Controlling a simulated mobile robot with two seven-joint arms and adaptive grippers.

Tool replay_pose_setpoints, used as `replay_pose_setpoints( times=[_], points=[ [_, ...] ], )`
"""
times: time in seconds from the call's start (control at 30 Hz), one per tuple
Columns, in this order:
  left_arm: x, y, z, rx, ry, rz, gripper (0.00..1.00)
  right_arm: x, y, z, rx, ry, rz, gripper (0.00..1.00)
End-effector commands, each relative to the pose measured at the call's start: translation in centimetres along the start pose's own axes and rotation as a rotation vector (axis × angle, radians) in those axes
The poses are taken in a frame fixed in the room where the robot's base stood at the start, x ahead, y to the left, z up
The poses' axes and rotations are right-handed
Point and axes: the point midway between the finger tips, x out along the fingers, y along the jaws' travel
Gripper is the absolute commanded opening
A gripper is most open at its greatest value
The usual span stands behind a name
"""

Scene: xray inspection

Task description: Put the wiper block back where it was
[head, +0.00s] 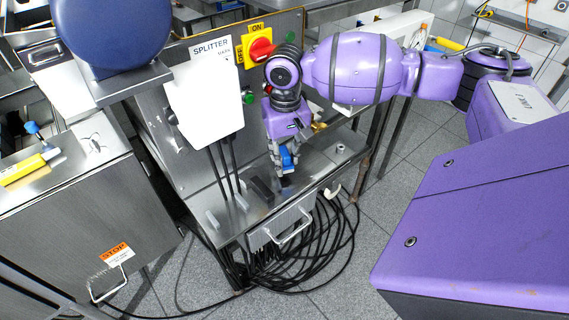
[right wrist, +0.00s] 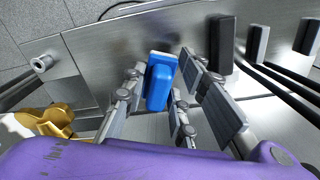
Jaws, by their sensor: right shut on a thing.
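The wiper block is a blue block with a pale face (right wrist: 160,82), seen between the fingers in the right wrist view. In the head view only a small blue part of it (head: 287,158) shows. My right gripper (head: 286,169) points down over the steel shelf (head: 313,168) and is shut on the block. In the right wrist view its fingers (right wrist: 162,68) stand on either side of the block. The block is close above or on the shelf; I cannot tell whether it touches. My left gripper is not in view.
A dark block (head: 260,190) and a small grey block (head: 212,220) stand on the shelf to the left. Black cables (head: 225,165) hang behind them from the white splitter panel (head: 205,95). A metal fitting (head: 340,149) is at the shelf's right. Coiled cables (head: 310,255) lie on the floor.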

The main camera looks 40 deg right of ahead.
Motion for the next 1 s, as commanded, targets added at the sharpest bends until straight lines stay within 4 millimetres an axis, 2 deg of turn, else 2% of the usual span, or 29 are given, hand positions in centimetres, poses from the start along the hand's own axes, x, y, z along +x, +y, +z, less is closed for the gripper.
replay_pose_setpoints(
  times=[0.03, 0.13, 0.2, 0.43, 0.47, 0.57, 0.87, 1.0],
  points=[
    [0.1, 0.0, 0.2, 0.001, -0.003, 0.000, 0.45, 1.3, -0.1, 0.2, -0.002, -0.006, 0.001, 0.05],
    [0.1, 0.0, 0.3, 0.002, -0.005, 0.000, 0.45, 2.6, -0.2, 0.2, -0.002, -0.005, 0.000, 0.05],
    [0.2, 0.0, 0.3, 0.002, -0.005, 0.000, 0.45, 2.8, -0.2, 0.2, -0.003, -0.002, 0.000, 0.02],
    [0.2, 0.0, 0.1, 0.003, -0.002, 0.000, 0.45, 2.8, -0.2, 0.2, -0.003, -0.002, -0.001, 0.02],
    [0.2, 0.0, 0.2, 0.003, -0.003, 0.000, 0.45, 2.8, -0.2, 0.2, -0.003, -0.001, 0.000, 0.30],
    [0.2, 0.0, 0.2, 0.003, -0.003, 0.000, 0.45, 2.8, -0.2, 0.2, -0.003, -0.002, 0.000, 0.43],
    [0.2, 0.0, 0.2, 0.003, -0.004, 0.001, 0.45, 2.7, -0.2, 0.2, -0.003, -0.001, 0.000, 0.45],
    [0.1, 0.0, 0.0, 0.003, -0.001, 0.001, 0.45, 1.6, -0.2, 0.1, -0.002, 0.000, -0.001, 0.45]
  ],
)
